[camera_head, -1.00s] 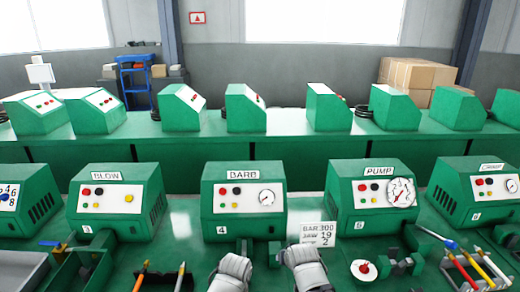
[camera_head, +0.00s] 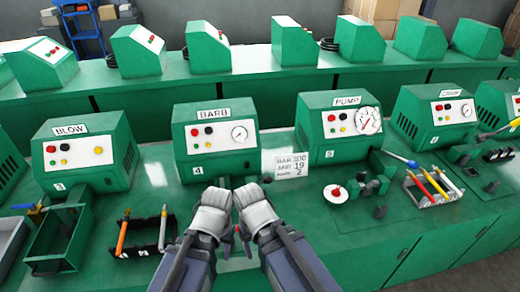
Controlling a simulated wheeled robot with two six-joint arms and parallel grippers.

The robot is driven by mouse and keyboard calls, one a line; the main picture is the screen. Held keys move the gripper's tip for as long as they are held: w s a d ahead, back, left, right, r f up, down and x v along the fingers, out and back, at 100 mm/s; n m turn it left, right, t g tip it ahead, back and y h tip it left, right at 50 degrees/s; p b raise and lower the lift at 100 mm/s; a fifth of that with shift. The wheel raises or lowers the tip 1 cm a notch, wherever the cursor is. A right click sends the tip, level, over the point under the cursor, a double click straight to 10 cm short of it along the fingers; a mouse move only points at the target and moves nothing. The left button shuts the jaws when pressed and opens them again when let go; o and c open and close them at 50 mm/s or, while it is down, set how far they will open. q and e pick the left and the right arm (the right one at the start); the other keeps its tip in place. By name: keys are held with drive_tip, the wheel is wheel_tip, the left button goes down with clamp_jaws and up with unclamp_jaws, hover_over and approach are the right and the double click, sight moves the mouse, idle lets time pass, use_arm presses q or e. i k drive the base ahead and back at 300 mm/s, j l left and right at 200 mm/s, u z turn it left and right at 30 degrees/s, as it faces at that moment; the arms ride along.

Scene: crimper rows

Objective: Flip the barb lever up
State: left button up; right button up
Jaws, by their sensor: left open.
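The green BARB machine (camera_head: 215,143) stands in the middle of the front row, with a red button, a black button, lamps and a round gauge on its white panel. My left gripper (camera_head: 216,195) and my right gripper (camera_head: 247,194) are side by side, close together, just in front of its lower front. They are pale grey. I see them from behind, so their fingertips are mostly hidden. The left one is open; I cannot tell the state of the right one. I cannot make out the barb lever; the grippers cover much of the area before the machine.
The BLOW machine (camera_head: 85,153) stands to the left and the PUMP machine (camera_head: 338,125) to the right. A card (camera_head: 290,164) stands beside BARB. A dark tool tray (camera_head: 150,238) lies left of my arms, and a red-and-white knob (camera_head: 336,193) sits to the right.

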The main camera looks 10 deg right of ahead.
sight(268, 180)
drive_tip(key=j+z, duration=0.3)
drive_tip(key=k+j+z, duration=0.1)
drive_tip(key=j+z, duration=0.2)
drive_tip(key=j, duration=0.15)
drive_tip(key=k+j+z, duration=0.1)
drive_tip(key=j+z, duration=0.2)
drive_tip(key=j, duration=0.1)
